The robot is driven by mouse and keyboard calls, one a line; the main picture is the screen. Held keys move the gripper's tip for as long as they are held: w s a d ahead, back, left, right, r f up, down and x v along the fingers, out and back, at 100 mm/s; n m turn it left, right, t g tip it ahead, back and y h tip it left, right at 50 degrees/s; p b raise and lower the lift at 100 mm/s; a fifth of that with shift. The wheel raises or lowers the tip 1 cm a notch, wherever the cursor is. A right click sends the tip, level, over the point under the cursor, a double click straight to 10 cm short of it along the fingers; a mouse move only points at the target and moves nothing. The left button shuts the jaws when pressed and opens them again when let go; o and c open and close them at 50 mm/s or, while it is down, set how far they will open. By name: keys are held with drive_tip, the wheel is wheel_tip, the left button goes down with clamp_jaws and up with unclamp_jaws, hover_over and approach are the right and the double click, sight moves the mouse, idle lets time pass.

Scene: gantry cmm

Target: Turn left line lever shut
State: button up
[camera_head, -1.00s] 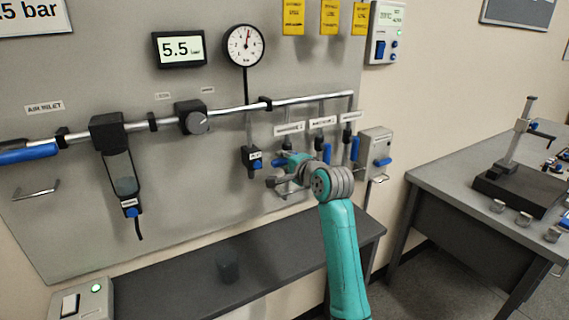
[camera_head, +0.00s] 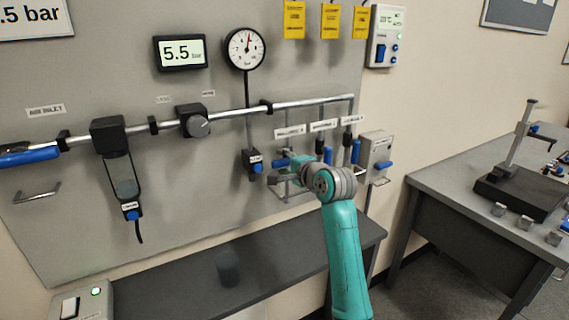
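Three labelled drop lines hang from the pipe on the grey panel. The left line's label (camera_head: 289,131) is the leftmost of the three. A blue lever part (camera_head: 281,163) shows beside my wrist below that label, lying roughly sideways; the rest of that valve is hidden by my arm. The middle line's blue lever (camera_head: 327,155) and the right line's blue lever (camera_head: 355,151) hang upright. My gripper (camera_head: 279,181) is at the left line, just below the blue part. Its fingers are small and partly hidden, so I cannot tell contact or opening.
A black drain valve with a blue knob (camera_head: 257,167) is close to the left of my gripper. A grey box with a blue handle (camera_head: 383,165) is on the wall at right. A dark shelf (camera_head: 180,282) runs below, and a workbench (camera_head: 440,190) stands at right.

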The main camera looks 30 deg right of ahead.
drive_tip(key=s+r, duration=0.2)
drive_tip(key=s, duration=0.9)
drive_tip(key=shift+s+r, duration=0.2)
drive_tip(key=shift+s, duration=0.2)
drive_tip(key=s+a+f+n, duration=0.1)
drive_tip(key=s+a+f, duration=0.2)
drive_tip(key=f, duration=0.6)
drive_tip(key=s+a+f+n, duration=0.2)
drive_tip(key=s+a+f, duration=0.1)
drive_tip(key=f, duration=0.5)
drive_tip(key=s+a+f+n+h, duration=0.1)
drive_tip(key=s+a+f+n, duration=0.15)
drive_tip(key=s+f, duration=0.35)
drive_tip(key=s+a+f+n, duration=0.1)
drive_tip(key=s+a+f, duration=0.2)
drive_tip(key=s+f, duration=0.25)
drive_tip(key=s+a+f+n, duration=0.2)
drive_tip(key=s+n, duration=0.1)
drive_tip(key=s, duration=0.6)
drive_tip(key=s+a+f+n, duration=0.2)
drive_tip(key=s+a, duration=0.1)
drive_tip(key=s, duration=0.6)
drive_tip(key=s+a+r+n, duration=0.1)
drive_tip(key=s+r+n, duration=0.1)
drive_tip(key=s, duration=0.5)
drive_tip(key=s+a+r+n+g+y, duration=0.1)
drive_tip(key=s+n, duration=0.3)
drive_tip(key=s, duration=0.3)
drive_tip(key=shift+s+r+n, duration=0.3)
drive_tip(key=shift+r+n, duration=0.05)
